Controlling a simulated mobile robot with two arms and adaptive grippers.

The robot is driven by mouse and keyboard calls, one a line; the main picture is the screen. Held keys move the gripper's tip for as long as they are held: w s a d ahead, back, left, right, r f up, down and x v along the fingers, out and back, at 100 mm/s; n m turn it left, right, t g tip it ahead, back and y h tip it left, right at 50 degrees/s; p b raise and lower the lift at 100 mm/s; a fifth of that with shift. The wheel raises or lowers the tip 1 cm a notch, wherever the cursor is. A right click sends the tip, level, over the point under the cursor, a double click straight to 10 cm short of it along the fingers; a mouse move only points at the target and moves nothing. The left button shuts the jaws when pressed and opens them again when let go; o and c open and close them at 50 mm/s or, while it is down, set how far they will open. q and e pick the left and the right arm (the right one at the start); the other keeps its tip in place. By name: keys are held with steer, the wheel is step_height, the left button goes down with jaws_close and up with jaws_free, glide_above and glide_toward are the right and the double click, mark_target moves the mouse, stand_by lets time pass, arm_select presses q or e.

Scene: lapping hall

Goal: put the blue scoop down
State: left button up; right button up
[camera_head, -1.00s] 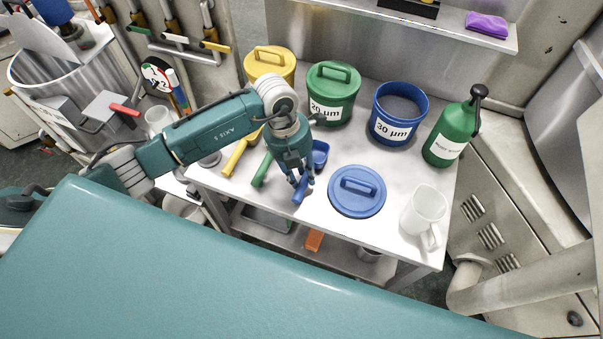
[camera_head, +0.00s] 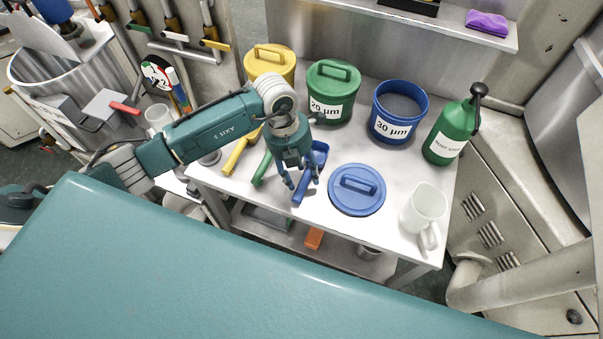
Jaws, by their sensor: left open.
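The blue scoop (camera_head: 317,153) lies on the white table top (camera_head: 290,218), with its bowl toward the back and its handle toward the front edge. My left gripper (camera_head: 303,186) is open just over the scoop's handle, its fingers apart on either side of it. Part of the handle is hidden behind the fingers. I cannot tell whether a finger touches it. My right gripper is not in view.
A blue lid (camera_head: 357,190) lies right of the scoop. Yellow (camera_head: 270,64), green (camera_head: 333,93) and open blue (camera_head: 398,112) tubs stand behind. A green bottle (camera_head: 453,132) and white jug (camera_head: 424,211) stand right. Green (camera_head: 263,168) and yellow (camera_head: 236,157) handles lie left.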

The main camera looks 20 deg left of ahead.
arm_select(q)
step_height(320, 180, up, 11)
steer(key=a+b, duration=0.2)
steer(key=shift+a, duration=0.15)
stand_by(0.3)
